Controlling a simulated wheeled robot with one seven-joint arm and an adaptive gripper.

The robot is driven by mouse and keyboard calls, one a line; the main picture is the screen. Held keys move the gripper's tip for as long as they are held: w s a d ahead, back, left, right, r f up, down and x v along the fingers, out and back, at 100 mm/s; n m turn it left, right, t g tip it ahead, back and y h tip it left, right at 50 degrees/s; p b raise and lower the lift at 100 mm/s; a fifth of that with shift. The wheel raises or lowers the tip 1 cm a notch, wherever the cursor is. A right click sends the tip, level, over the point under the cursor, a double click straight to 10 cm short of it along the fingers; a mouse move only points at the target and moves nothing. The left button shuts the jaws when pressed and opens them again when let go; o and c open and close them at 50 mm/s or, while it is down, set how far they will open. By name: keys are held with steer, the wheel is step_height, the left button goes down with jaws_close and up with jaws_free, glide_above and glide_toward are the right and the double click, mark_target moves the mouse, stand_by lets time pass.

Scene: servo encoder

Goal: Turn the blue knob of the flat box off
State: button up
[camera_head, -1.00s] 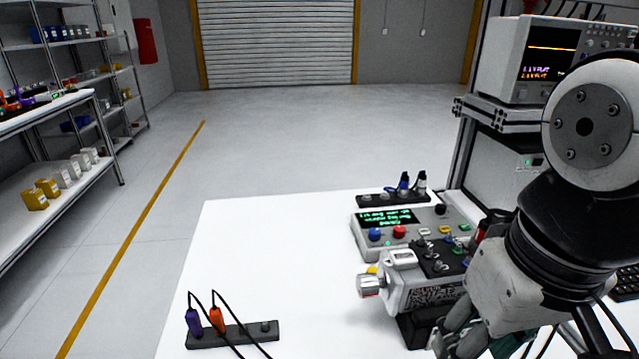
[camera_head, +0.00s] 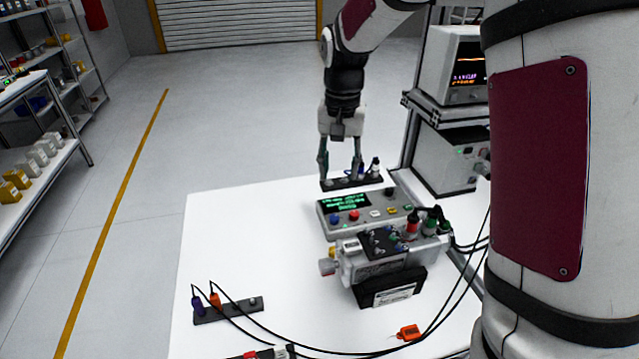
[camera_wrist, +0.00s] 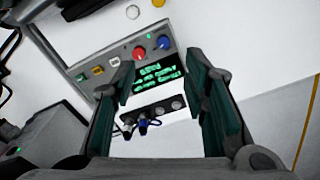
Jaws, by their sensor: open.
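The flat box (camera_head: 388,213) is a low grey case on the white table, with a lit green text display (camera_head: 345,203). Its blue knob (camera_head: 334,219) is at the front left corner, beside a red knob (camera_head: 353,215). In the wrist view the blue knob (camera_wrist: 163,42) is at top centre, right of the red knob (camera_wrist: 139,53); its pointer direction is too small to read. My gripper (camera_head: 341,177) points down, open and empty, above the back of the box near the black strip. In the wrist view my gripper's fingers (camera_wrist: 168,80) stand wide apart, with the display and strip between them.
A black socket strip (camera_head: 345,184) with plugs stands behind the box. A bulkier grey device (camera_head: 380,264) with a silver knob stands just in front. Another strip (camera_head: 228,312) with purple and orange plugs, cables and an orange tag (camera_head: 408,332) lie nearer. The table's left side is mostly clear.

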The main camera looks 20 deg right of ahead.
mark_target(334, 217)
steer(key=f, duration=0.5)
steer(key=w+f+p, duration=0.1)
steer(key=f, duration=0.4)
steer(key=f+p, duration=0.1)
steer(key=f, duration=0.4)
steer(key=shift+w, duration=0.35)
jaws_close()
